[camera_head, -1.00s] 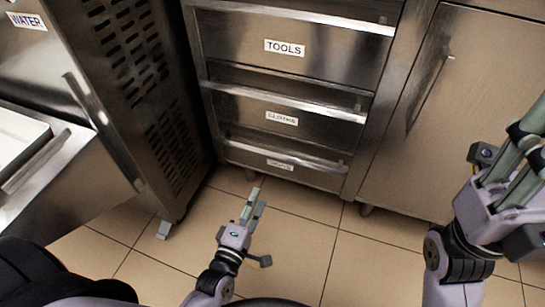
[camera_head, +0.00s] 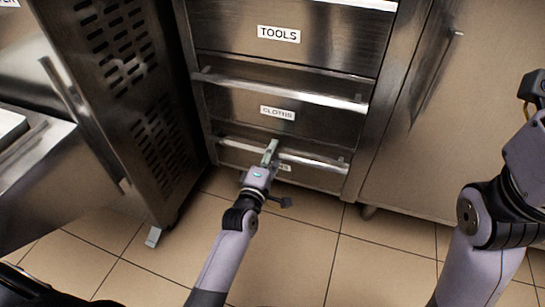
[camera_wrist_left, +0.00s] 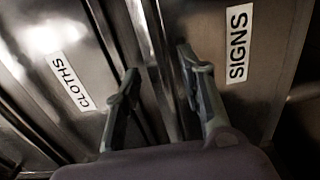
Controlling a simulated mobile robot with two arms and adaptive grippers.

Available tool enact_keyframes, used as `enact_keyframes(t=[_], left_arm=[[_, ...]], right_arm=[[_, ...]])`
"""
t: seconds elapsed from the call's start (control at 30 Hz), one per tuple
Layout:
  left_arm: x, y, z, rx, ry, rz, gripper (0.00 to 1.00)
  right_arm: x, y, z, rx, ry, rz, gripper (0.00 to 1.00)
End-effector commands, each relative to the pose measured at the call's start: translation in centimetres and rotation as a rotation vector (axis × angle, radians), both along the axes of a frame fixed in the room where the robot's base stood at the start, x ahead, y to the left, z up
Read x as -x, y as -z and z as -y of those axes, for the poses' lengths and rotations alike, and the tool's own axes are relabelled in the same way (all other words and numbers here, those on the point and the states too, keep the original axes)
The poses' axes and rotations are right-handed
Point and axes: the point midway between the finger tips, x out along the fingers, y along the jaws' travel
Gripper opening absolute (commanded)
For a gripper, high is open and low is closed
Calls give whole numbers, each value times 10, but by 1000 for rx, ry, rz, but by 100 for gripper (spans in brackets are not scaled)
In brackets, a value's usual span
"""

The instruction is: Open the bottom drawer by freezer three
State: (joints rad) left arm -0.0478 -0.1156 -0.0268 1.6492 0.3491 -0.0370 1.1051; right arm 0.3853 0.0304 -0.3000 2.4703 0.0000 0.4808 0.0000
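The bottom drawer (camera_head: 325,178) is in the metal drawer unit, below the CLOTHS drawer. Its front shows flush with the unit, with a silver bar handle (camera_head: 318,161) across its top. In the left wrist view its label reads SIGNS (camera_wrist_left: 238,43); in the head view that label is partly hidden by my gripper. My left gripper (camera_head: 270,152) is at the handle, left of its middle. In the left wrist view its two fingers (camera_wrist_left: 158,80) are apart, with the handle bar running between them. My right gripper is only partly in the head view at the right edge; its fingers are out of sight.
The CLOTHS drawer (camera_head: 300,118) and TOOLS drawer (camera_head: 320,45) are above. A vented metal machine (camera_head: 135,110) stands close on the left, with a foot on the floor. A cabinet door (camera_head: 470,130) is on the right. The tiled floor (camera_head: 290,240) in front is clear.

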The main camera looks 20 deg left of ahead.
Motion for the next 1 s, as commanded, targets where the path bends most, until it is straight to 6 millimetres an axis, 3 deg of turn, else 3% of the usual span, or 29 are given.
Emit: enact_keyframes(t=[0.27, 0.8, 1.0], left_arm=[[-2, 0, 0, 0, 0, -1, 37], [-1, 0, 0, 0, 0, 0, 1], [-1, 0, 0, 0, 0, -1, 0]], right_arm=[[1, -1, 0, 0, 0, 2, 40], [1, -1, 0, 0, 0, 3, 40], [1, -1, 0, 0, 0, 3, 40]])
